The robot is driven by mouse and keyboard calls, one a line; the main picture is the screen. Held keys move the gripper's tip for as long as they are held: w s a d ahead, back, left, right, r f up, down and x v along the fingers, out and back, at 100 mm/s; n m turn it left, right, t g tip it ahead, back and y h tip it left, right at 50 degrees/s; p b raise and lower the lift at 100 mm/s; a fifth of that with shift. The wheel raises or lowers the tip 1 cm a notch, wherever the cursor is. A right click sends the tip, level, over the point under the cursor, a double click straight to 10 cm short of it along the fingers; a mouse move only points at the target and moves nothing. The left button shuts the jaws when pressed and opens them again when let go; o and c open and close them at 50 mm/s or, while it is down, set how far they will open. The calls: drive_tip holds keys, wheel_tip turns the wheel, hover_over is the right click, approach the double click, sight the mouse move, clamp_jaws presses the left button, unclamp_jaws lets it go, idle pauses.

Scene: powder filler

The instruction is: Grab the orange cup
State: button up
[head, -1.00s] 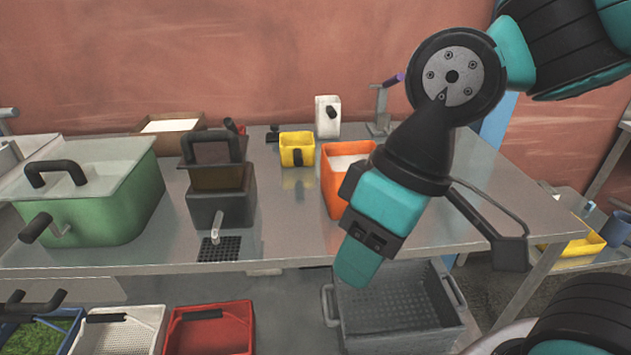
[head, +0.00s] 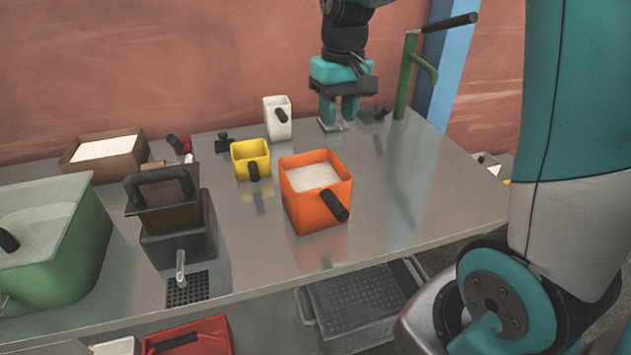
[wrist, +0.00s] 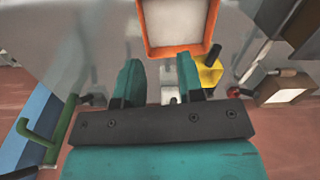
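The orange cup (head: 316,207) stands upright on the metal table. It is square, holds white powder, and its black handle points to the lower right in the head view. In the wrist view the orange cup (wrist: 178,47) is at the top, beyond the fingertips and a little to the right. My gripper (head: 336,120) is behind and slightly right of the cup in the head view, pointing down over the back of the table, apart from the cup. In the wrist view my gripper (wrist: 160,72) has its two teal fingers spread with nothing held between them.
A yellow cup (head: 250,158) and a white cup (head: 277,117) stand behind the orange cup. A black hopper (head: 175,225) and a green bin (head: 65,245) are to the left. A green post with a lever (head: 405,75) stands right of my gripper. The table's right side is clear.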

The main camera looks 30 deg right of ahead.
sight(342, 164)
drive_tip(key=shift+m, duration=0.6)
drive_tip(key=d+f, duration=0.1)
drive_tip(key=f, duration=0.3)
drive_tip(key=w+d+f+p, duration=0.1)
drive_tip(key=f, duration=0.2)
drive_tip(key=d+f+p, duration=0.1)
drive_tip(key=f, duration=0.3)
drive_tip(key=shift+w+d+f, duration=0.1)
drive_tip(key=shift+w+f, duration=0.1)
drive_tip(key=shift+f, duration=0.1)
drive_tip(key=shift+w+f+p, duration=0.15)
drive_tip(key=shift+f+p, duration=0.9)
drive_tip(key=shift+f, duration=1.75)
clamp_jaws()
